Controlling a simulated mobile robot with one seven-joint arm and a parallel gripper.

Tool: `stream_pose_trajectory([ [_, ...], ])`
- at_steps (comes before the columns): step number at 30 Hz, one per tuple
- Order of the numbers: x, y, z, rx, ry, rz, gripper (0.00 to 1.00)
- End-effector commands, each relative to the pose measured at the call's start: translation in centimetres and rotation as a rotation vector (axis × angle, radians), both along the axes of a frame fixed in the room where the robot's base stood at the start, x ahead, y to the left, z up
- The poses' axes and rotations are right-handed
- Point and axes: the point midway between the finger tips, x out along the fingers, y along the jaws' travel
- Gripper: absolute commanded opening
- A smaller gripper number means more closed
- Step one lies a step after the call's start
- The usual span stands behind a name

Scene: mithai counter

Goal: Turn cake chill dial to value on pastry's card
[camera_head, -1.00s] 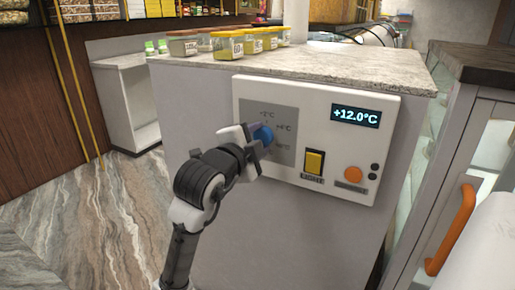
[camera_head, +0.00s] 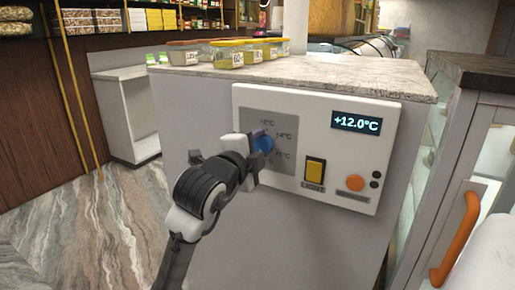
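The blue dial (camera_head: 264,144) sits on a grey scale plate (camera_head: 285,121) at the left of a white control panel (camera_head: 300,104). Printed temperature marks stand around it; one reads about +4°C, and the others are hard to read. The display (camera_head: 361,123) shows +12.0°C. My gripper (camera_head: 250,148) is at the dial's left side, its fingers above and below, with the dial's face visible between or just beyond them. I cannot tell whether the fingers touch it. No pastry card can be made out.
A yellow light switch (camera_head: 314,171) and an orange button (camera_head: 355,183) are on the same panel. Several yellow-lidded jars (camera_head: 229,54) with labels stand on the stone countertop (camera_head: 330,72). An orange handle (camera_head: 456,238) sticks out at the right.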

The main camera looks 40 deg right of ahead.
Motion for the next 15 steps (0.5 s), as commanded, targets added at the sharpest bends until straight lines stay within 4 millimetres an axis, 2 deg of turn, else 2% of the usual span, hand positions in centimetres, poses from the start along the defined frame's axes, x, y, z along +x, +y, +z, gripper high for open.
stream_pose_trajectory([
  [1,-0.02,-0.02,-0.02,0.000,0.000,0.000,0.54],
  [3,0.00,0.00,0.00,-0.001,0.000,0.000,0.63],
  [4,0.01,0.00,0.01,-0.001,0.000,0.000,0.64],
  [11,0.04,0.04,0.04,-0.002,0.001,0.001,0.64],
  [15,-0.22,0.75,0.11,-0.004,0.000,0.003,0.64],
])
